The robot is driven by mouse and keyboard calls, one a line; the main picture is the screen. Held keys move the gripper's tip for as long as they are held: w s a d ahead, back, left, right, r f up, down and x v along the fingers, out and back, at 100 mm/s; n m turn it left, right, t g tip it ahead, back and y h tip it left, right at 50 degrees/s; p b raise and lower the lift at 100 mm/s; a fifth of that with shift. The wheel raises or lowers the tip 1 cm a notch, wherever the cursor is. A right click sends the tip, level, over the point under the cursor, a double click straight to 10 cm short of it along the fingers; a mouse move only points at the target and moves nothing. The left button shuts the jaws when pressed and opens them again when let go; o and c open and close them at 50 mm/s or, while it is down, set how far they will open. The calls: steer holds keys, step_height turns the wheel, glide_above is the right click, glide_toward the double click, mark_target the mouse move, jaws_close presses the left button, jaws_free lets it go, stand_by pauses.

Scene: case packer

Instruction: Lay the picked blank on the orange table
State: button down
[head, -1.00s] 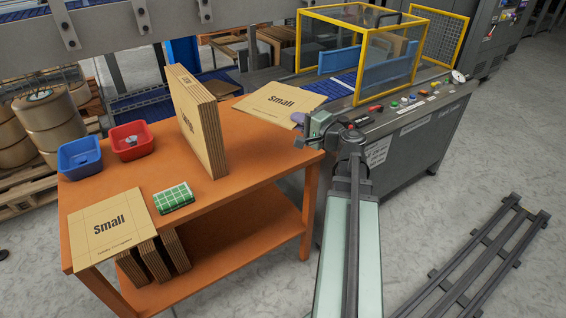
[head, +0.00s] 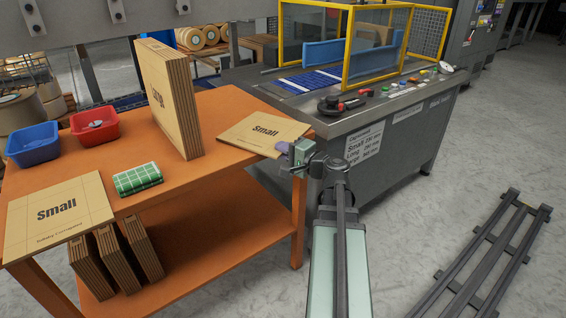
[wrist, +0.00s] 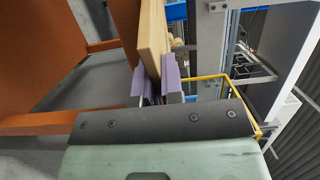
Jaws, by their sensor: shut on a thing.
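The picked blank (head: 262,132) is a flat tan cardboard sheet marked "Small". My gripper (head: 283,149) is shut on its near right edge and holds it level at the right end of the orange table (head: 180,182). From the head view I cannot tell whether the blank touches the tabletop. In the wrist view the purple finger pads of my gripper (wrist: 157,86) clamp the blank (wrist: 153,40) seen edge-on, with the orange table (wrist: 60,122) to its left.
Another "Small" blank (head: 58,215) lies at the table's front left. An upright stack of blanks (head: 169,98), a green checked cloth (head: 138,179), a red bin (head: 95,125) and a blue bin (head: 33,144) stand on the table. The machine (head: 400,130) with its yellow-framed guard is behind right.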

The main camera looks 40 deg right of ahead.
steer(key=shift+p, duration=0.3)
steer(key=shift+f, duration=0.25)
steer(key=c, duration=1.2)
jaws_free()
steer(key=shift+r, duration=0.1)
steer(key=shift+c, duration=0.2)
